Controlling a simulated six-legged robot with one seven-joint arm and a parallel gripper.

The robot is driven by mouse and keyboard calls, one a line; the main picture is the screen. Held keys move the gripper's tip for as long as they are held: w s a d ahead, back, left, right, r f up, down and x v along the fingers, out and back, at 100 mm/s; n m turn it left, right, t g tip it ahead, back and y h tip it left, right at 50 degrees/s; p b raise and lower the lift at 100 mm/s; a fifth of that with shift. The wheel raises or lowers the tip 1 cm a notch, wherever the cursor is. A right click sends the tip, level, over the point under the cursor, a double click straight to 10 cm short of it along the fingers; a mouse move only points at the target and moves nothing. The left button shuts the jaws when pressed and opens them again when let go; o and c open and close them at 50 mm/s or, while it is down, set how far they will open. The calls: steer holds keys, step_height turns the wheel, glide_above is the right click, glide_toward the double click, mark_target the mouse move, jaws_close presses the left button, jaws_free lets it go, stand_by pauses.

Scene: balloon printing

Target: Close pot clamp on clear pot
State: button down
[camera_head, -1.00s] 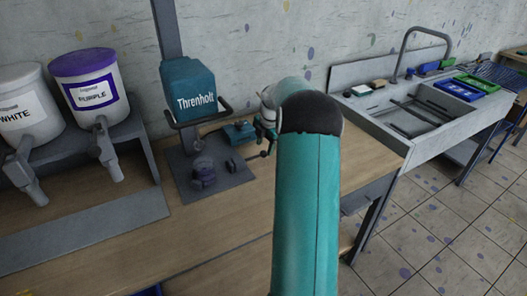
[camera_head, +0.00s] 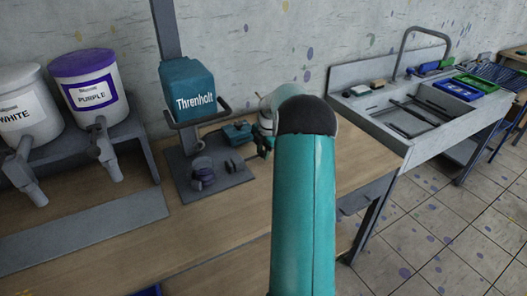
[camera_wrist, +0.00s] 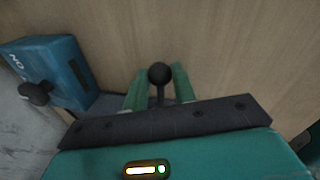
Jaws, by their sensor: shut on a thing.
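The Threnholt press (camera_head: 187,90) stands on a dark base plate on the wooden bench. A small greyish, see-through cup shape with purple low down, apparently the clear pot (camera_head: 202,165), sits on that plate beneath the teal head. I cannot make out whether the clamp is closed around it. My gripper (camera_wrist: 160,82) has its two green fingers on either side of a black ball knob (camera_wrist: 159,73) on a dark stem, and is shut on it. In the head view my arm hides most of the gripper, which is right of the press plate.
Paint tubs, white (camera_head: 28,112) and purple (camera_head: 88,80), stand on a grey rack at left. A sink (camera_head: 425,110) is at right. The front of the bench is clear.

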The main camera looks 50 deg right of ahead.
steer(key=a, duration=0.1)
steer(key=w+a, duration=0.1)
steer(key=a, duration=0.2)
steer(key=shift+w+a, duration=0.25)
steer(key=shift+a, duration=0.1)
steer(key=c, duration=1.1)
jaws_free()
steer(key=shift+c, duration=0.2)
step_height(320, 180, up, 14)
steer(key=s, duration=0.2)
steer(key=shift+s+a+f, duration=0.15)
steer(key=shift+s+f, duration=0.05)
steer(key=shift+s, duration=0.1)
